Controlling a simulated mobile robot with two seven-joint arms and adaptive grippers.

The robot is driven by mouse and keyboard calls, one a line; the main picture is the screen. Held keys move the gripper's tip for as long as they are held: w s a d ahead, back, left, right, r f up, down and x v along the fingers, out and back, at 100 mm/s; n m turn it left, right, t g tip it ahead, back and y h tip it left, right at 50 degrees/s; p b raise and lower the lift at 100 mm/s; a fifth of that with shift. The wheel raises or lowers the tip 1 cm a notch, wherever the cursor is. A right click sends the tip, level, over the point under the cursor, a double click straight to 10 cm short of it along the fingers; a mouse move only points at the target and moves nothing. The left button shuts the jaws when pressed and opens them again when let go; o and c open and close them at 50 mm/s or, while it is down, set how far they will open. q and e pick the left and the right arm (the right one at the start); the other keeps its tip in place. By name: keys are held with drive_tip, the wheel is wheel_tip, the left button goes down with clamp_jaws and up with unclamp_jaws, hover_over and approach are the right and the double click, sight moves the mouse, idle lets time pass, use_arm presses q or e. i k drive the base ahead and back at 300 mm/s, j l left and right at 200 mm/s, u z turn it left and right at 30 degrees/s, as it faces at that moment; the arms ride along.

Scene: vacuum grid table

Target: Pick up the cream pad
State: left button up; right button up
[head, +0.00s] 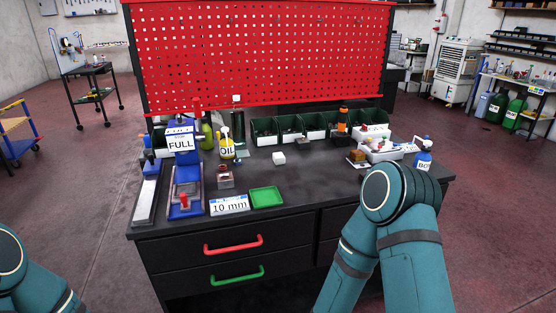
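A small off-white block (279,158), which looks like the cream pad, lies on the dark workbench top (310,185) near the middle, in front of the row of green bins. Nothing covers it. Of my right arm, only teal links show over the bench's right front; its gripper is not visible. Of my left arm, only a link shows at the lower left corner, away from the bench; its gripper is not visible either.
A green tray (266,197) and a "10 mm" sign (229,204) lie at the front. The blue "FULL" item (180,140) and oil bottle (227,150) stand left. A white box (380,150) and blue bottle (424,156) stand right. The bench centre is clear.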

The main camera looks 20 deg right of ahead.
sight(279, 158)
drive_tip(key=i+j+z, duration=0.15)
drive_tip(key=i, duration=0.3)
drive_tip(key=i+j+z, duration=0.15)
drive_tip(key=i, duration=0.25)
drive_tip(key=j, duration=0.1)
